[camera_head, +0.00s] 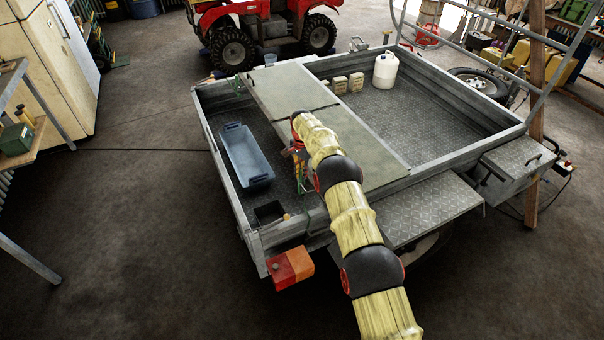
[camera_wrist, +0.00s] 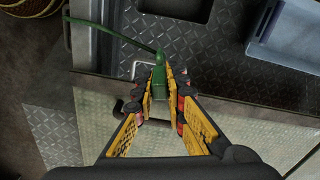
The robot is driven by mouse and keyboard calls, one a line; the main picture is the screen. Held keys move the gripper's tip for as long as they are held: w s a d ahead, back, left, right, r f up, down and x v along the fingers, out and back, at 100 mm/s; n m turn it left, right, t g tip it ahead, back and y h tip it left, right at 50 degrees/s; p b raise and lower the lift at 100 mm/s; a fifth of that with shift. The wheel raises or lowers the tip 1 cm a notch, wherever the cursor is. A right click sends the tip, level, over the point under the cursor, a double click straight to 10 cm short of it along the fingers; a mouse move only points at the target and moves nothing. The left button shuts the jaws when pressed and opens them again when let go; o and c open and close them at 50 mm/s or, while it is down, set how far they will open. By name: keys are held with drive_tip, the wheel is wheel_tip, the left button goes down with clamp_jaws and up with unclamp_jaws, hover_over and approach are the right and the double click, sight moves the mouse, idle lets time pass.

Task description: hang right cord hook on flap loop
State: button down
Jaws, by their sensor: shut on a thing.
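The green cord hook (camera_wrist: 158,80) sits between the yellow-padded fingers of my gripper (camera_wrist: 160,96) in the wrist view. The fingers are shut on it. A green cord (camera_wrist: 112,33) runs from it to the upper left. A thin metal loop (camera_wrist: 137,67) stands at the edge of the flap (camera_wrist: 95,88), close beside the hook and to its left. I cannot tell whether they touch; the hook's tip is hidden. In the head view my gripper (camera_head: 299,172) is at the left edge of the flap (camera_head: 285,88), partly hidden by my arm.
The trailer's left bay holds a blue tray (camera_head: 246,155) and a small black box (camera_head: 270,212). A white canister (camera_head: 385,70) and small tan boxes (camera_head: 347,84) stand in the right bay. The trailer's side wall (camera_head: 222,165) rises left of the tray.

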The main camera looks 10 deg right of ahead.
drive_tip(key=shift+f+b, duration=0.8)
drive_tip(key=shift+f, duration=0.35)
drive_tip(key=c, duration=1.8)
unclamp_jaws()
drive_tip(key=shift+o, duration=0.3)
drive_tip(key=o, duration=0.4)
drive_tip(key=shift+o, duration=0.4)
drive_tip(key=shift+r, duration=0.1)
drive_tip(key=shift+r+p, duration=1.6)
drive_tip(key=shift+r, duration=2.8)
